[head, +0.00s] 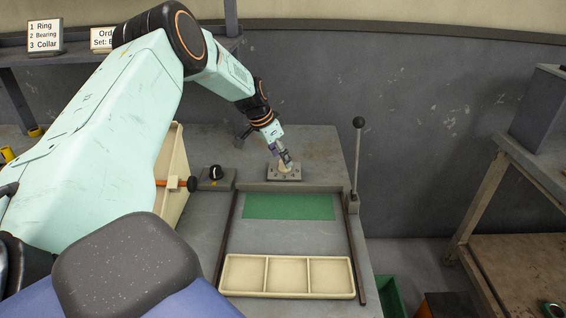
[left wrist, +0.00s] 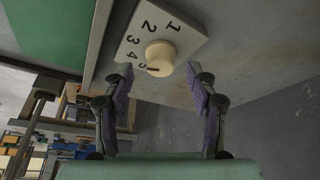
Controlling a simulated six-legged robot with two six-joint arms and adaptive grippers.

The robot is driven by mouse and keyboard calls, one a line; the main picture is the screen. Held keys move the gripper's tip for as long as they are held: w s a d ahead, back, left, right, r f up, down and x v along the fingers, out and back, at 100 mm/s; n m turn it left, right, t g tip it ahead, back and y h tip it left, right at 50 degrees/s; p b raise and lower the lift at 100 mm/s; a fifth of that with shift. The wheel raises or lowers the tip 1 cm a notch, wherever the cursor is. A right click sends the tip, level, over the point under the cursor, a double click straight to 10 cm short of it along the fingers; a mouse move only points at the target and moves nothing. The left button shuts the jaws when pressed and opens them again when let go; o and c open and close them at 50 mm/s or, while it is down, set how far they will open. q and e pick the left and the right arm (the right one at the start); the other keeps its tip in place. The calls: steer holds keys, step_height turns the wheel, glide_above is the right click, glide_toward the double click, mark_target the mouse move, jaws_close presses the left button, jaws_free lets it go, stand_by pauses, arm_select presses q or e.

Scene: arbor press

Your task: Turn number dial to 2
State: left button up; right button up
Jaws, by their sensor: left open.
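The number dial is a cream round knob (left wrist: 160,56) on a pale square plate (left wrist: 186,42) marked with black numbers 1 to 4 and a further mark, probably 5. A dark pointer line on the knob faces that last mark, away from 2. In the head view the dial plate (head: 284,177) lies at the back of the bench, with the knob partly hidden by my gripper. My left gripper (head: 286,158) is open right at the knob. In the left wrist view its two fingertips (left wrist: 160,78) are spread, with the knob just beyond the gap; I cannot tell whether they touch it. My right gripper is not in view.
A green mat (head: 288,207) and a cream three-part tray (head: 259,292) lie in front of the dial between dark rails. An upright lever (head: 357,150) stands right of it. A black knob on a grey box (head: 216,173) is to the left. A grey wall is behind.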

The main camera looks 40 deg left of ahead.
arm_select(q)
steer(key=shift+x, duration=1.2)
steer(key=shift+c, duration=0.4)
steer(key=c, duration=1.1)
